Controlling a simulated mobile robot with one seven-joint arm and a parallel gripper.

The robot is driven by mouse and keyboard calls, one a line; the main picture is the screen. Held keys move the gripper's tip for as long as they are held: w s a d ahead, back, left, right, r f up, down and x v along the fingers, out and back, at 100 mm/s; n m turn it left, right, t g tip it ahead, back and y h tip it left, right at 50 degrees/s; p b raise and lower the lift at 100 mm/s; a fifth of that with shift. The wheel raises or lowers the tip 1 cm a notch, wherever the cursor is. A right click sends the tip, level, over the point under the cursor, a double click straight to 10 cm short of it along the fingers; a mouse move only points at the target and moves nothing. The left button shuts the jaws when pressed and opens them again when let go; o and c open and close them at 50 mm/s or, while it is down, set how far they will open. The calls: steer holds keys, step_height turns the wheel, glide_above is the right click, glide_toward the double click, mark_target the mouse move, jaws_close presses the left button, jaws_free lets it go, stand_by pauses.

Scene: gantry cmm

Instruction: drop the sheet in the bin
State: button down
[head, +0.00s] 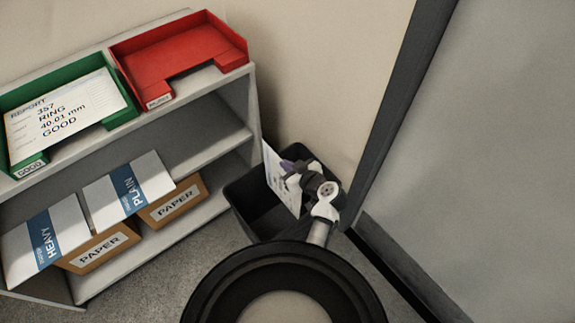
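A white sheet (279,180) with faint print hangs nearly upright from my gripper (292,172). My gripper appears shut on its upper right part; the fingertips are small and partly hidden by the wrist. The dark bin (243,196) stands on the floor between the shelf and the grey panel. The sheet and gripper are over the bin's opening in the picture, and the sheet's lower end seems to reach into it. My arm hides the bin's right side. I cannot tell whether the sheet touches the bin wall.
A grey shelf unit (236,107) stands left, with a red empty tray (165,65) and a green tray (20,97) holding a report (95,98) on top. Paper boxes (172,204) sit below. A dark frame (398,100) and grey panel (490,150) bound the right.

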steer(key=c, duration=1.6)
jaws_free()
steer(key=b+v, duration=0.2)
steer(key=v, duration=1.1)
steer(key=shift+s+d, duration=0.25)
steer(key=shift+s, duration=0.05)
steer(key=shift+r, duration=0.2)
